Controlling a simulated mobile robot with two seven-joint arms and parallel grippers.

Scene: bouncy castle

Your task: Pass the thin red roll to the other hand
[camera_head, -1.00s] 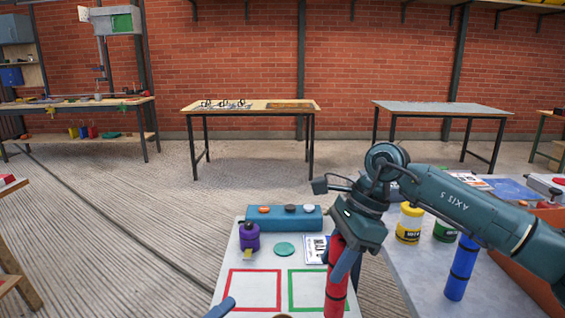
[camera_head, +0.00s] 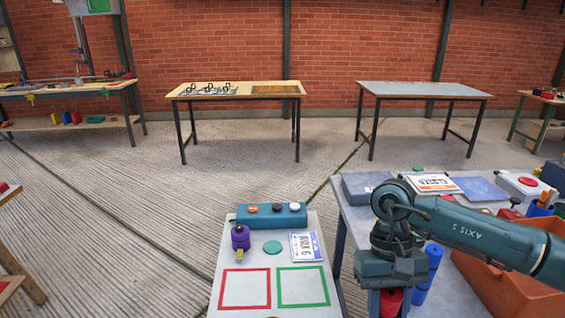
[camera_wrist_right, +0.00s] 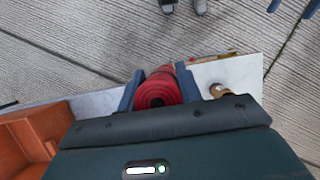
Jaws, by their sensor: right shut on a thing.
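The thin red roll (camera_head: 391,302) is held upright in my right gripper (camera_head: 390,292), at the lower right of the head view. Its lower part is cut off by the picture edge. In the right wrist view the roll's coiled red end (camera_wrist_right: 158,92) sits between the two blue fingers of the right gripper (camera_wrist_right: 160,88), which are shut on it. My left gripper is not in view.
A white table (camera_head: 240,262) holds red and green outlined squares, a purple item (camera_head: 240,238), a blue button box (camera_head: 271,215) and a card. To the right, a grey table (camera_head: 352,215) bears a blue roll (camera_head: 428,275) and an orange bin (camera_head: 510,270).

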